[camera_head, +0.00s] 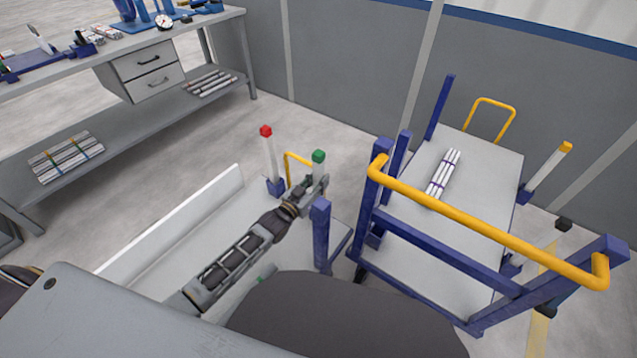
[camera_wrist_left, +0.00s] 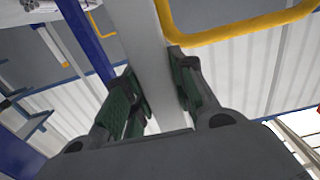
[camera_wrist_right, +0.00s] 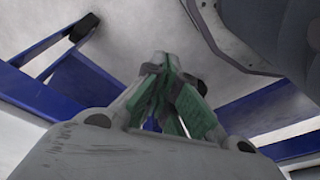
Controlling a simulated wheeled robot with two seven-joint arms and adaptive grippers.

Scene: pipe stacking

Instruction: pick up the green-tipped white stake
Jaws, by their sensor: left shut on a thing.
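The green-tipped white stake (camera_head: 317,171) stands upright at the far corner of the near white cart. Its green cap (camera_head: 318,156) shows above my left gripper (camera_head: 312,187). My left gripper is shut on the stake below the cap. In the left wrist view the pale shaft (camera_wrist_left: 146,45) runs between the green-padded fingers (camera_wrist_left: 158,98). The gripper hides the stake's lower part, so I cannot tell whether it sits in a socket. My right gripper (camera_wrist_right: 170,95) is shut with its fingertips together and nothing visible between them.
A red-tipped white stake (camera_head: 268,152) stands left of the green one. A yellow handle (camera_head: 290,160) is close behind. A blue post (camera_head: 320,235) stands just right of my left gripper. A blue-framed cart (camera_head: 465,215) with bundled white pipes (camera_head: 443,175) stands at the right.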

